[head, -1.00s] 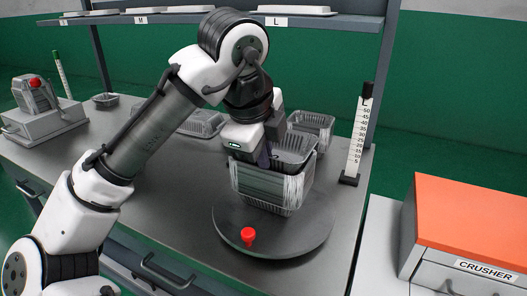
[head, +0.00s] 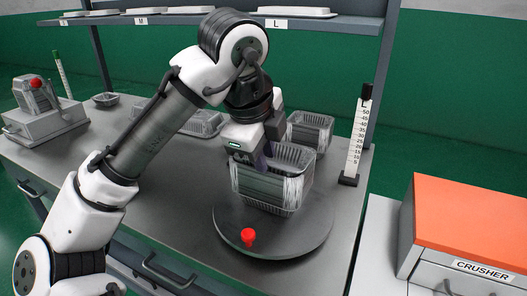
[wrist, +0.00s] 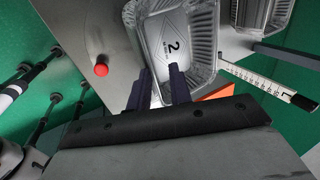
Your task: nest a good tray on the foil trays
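A tall stack of nested foil trays (head: 262,188) stands on a round grey turntable (head: 222,235). My gripper (head: 264,156) is at the stack's left rim, pointing down. In the wrist view its two dark fingers (wrist: 158,84) stand apart, one by the outside of the near rim and one over the inside. The gripper looks open. The top tray (wrist: 205,55) shows a bare floor marked "2" and ribbed walls. In the head view its rim sits level with the stack. The arm hides part of the left rim.
More foil trays (head: 310,130) stand behind the stack, and others (head: 203,124) lie behind my arm. A red knob (head: 248,236) is at the turntable's front. A ruler post (head: 356,140) stands right. An orange-topped crusher (head: 470,220) is at far right.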

